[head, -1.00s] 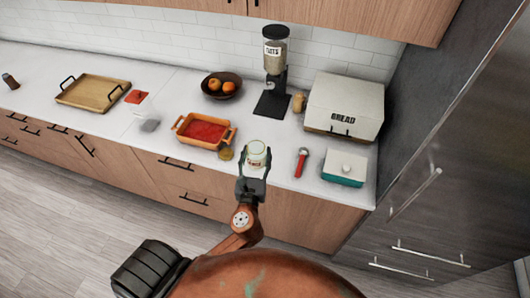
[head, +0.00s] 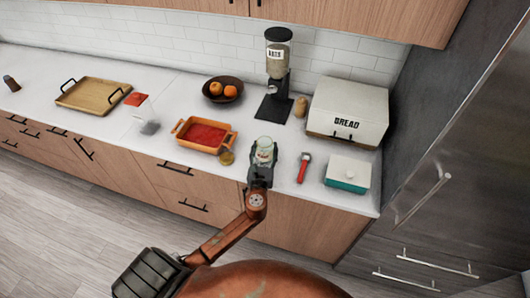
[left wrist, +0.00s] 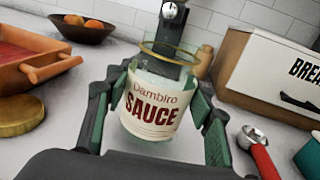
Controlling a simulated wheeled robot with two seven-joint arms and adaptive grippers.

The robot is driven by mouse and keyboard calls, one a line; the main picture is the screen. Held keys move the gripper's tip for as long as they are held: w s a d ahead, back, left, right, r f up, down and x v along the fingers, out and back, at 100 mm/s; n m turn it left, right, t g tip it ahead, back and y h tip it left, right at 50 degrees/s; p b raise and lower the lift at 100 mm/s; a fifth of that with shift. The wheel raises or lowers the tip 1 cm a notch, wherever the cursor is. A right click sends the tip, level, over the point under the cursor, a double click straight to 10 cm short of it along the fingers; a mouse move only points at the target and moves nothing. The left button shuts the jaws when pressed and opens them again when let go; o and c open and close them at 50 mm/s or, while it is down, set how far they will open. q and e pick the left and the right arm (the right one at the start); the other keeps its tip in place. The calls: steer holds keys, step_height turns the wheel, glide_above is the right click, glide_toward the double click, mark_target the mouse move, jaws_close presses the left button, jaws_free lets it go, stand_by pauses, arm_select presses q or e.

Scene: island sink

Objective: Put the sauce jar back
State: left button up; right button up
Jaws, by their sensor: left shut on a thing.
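The sauce jar (head: 265,148) is clear glass with an open gold-coloured rim and a cream label reading "Dambiro SAUCE"; it fills the middle of the left wrist view (left wrist: 152,105). My left gripper (head: 262,163) is shut on it, with one finger on each side of the jar in the left wrist view (left wrist: 158,110). The jar is upright over the front part of the counter; I cannot tell if its base touches the counter. A round gold lid (head: 227,157) lies on the counter just left of the jar, also in the left wrist view (left wrist: 20,114). My right gripper is not in view.
An orange baking dish (head: 203,147) with red contents is left of the jar. A red-handled scoop (head: 304,168), a teal-and-white butter dish (head: 347,174) and the bread box (head: 347,113) are to the right. The dispenser (head: 276,75) and fruit bowl (head: 222,89) stand behind.

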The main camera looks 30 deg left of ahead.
arm_select(q)
steer(key=shift+f, duration=0.9)
steer(key=shift+f, duration=0.15)
steer(key=o, duration=1.5)
steer(key=shift+s, duration=0.15)
steer(key=v, duration=1.2)
steer(key=shift+d, duration=0.1)
